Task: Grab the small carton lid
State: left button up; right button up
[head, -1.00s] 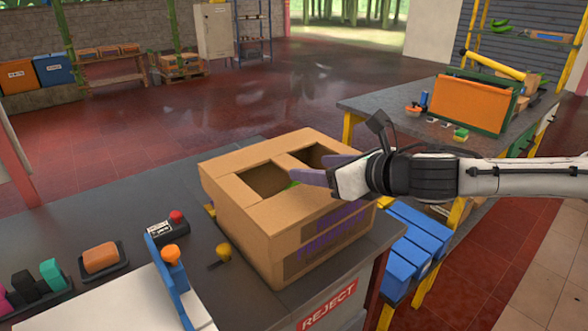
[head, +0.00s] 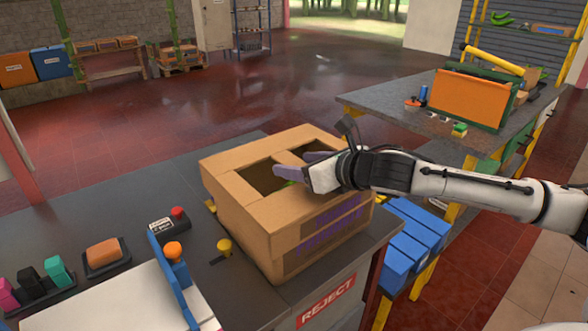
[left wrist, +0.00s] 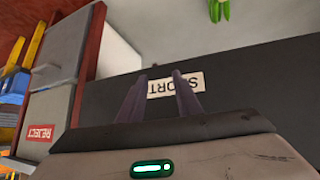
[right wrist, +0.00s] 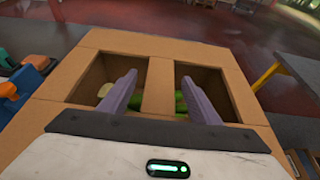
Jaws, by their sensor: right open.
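The brown carton (head: 300,240) stands on the dark bench. Its cardboard lid (head: 225,178) has two rectangular openings with a strip between them, which shows in the right wrist view (right wrist: 158,85). My right gripper (head: 297,160) is open over the lid. In the right wrist view its two purple fingers (right wrist: 160,82) lie one on each side of the strip, apart from each other. I cannot tell how deep the tips sit. Something green (right wrist: 181,100) shows inside the carton. My left gripper (left wrist: 160,82) shows only in its wrist view, fingers apart and empty, over a dark surface.
An orange-topped post (head: 173,262), a red-button box (head: 168,222) and a yellow knob (head: 224,247) stand left of the carton. Blue bins (head: 415,235) sit to its right. Another bench (head: 400,105) with an orange crate (head: 465,98) stands farther right.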

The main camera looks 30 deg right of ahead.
jog(key=c, duration=1.2)
jog(key=shift+r, duration=0.15)
jog(key=shift+c, duration=1)
